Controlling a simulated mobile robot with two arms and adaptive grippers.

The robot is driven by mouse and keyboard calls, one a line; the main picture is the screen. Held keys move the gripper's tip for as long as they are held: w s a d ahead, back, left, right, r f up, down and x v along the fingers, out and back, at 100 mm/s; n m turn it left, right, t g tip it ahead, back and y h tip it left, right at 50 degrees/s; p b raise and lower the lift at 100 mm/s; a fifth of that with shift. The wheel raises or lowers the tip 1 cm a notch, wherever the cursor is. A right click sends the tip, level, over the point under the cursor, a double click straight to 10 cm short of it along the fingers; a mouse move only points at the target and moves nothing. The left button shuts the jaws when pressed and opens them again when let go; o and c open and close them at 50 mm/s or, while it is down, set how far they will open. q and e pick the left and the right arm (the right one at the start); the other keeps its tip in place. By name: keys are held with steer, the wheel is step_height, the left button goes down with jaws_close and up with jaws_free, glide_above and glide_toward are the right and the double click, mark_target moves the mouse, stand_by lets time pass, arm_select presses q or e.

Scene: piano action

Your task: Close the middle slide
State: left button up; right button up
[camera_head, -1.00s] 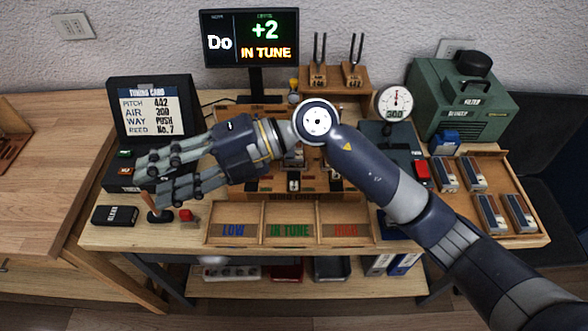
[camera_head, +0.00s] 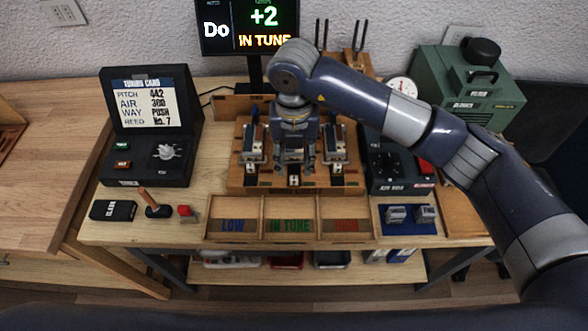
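The wooden slide board (camera_head: 240,178) stands at the middle of the bench, with metal slide units at its left (camera_head: 253,150) and right (camera_head: 338,148). My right gripper (camera_head: 294,165) points down over the middle place between these two. Its fingers look spread, with a gap between them. The gripper hides most of the middle slide (camera_head: 294,180); only a small light and dark part shows at its front, below the fingertips. I cannot tell whether the fingers touch it. My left gripper is not in view.
In front lies a wooden tray (camera_head: 262,222) marked LOW, IN TUNE and HIGH. A tuning card case (camera_head: 150,130), eraser (camera_head: 114,210) and red-capped piece (camera_head: 186,211) are at left. Two metal blocks on a blue mat (camera_head: 405,228) and a dark air box (camera_head: 388,170) are at right.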

mark_target(294, 177)
steer(key=shift+f+p, duration=0.55)
steer(key=shift+f, duration=2.25)
